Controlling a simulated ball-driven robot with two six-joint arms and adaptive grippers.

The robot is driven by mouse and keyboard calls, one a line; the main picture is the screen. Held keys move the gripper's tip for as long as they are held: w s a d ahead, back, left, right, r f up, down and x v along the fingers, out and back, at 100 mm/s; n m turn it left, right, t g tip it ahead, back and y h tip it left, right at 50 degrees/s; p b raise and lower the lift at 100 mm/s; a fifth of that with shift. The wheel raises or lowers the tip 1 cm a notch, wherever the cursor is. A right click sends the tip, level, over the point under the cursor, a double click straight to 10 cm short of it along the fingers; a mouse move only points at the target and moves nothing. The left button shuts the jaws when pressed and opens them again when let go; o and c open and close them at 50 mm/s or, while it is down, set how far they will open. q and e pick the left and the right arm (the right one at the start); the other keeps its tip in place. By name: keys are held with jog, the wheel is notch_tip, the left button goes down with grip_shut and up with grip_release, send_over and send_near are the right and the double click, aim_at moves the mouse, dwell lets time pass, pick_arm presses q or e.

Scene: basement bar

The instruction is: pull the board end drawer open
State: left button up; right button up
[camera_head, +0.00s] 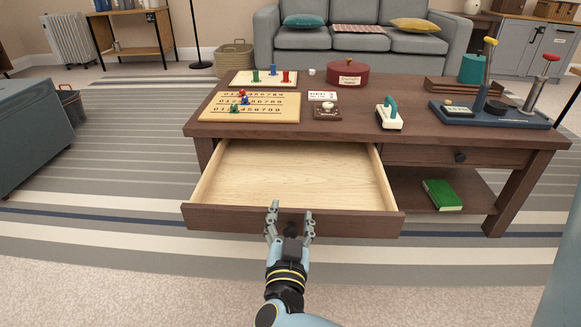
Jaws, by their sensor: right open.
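The board end drawer (230,217) is the left drawer of the dark wooden coffee table (340,147). It stands pulled well out, and its pale wooden inside is empty. My right gripper (290,222) is at the middle of the drawer's front panel. Its two fingers are spread apart, one to each side of a dark knob that is mostly hidden by the gripper. I cannot tell whether the fingers touch the panel. My left gripper is not in view.
The right drawer (455,158) is shut, with a dark round knob. A number board (275,113) with coloured pegs, a red round box (348,74) and a blue stand (490,117) are on the tabletop. A green book (442,195) lies on the lower shelf. Striped rug (100,225) lies clear at left.

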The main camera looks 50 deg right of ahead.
notch_tip(320, 180, up, 6)
jog(key=shift+f, duration=0.15)
dwell(0.6)
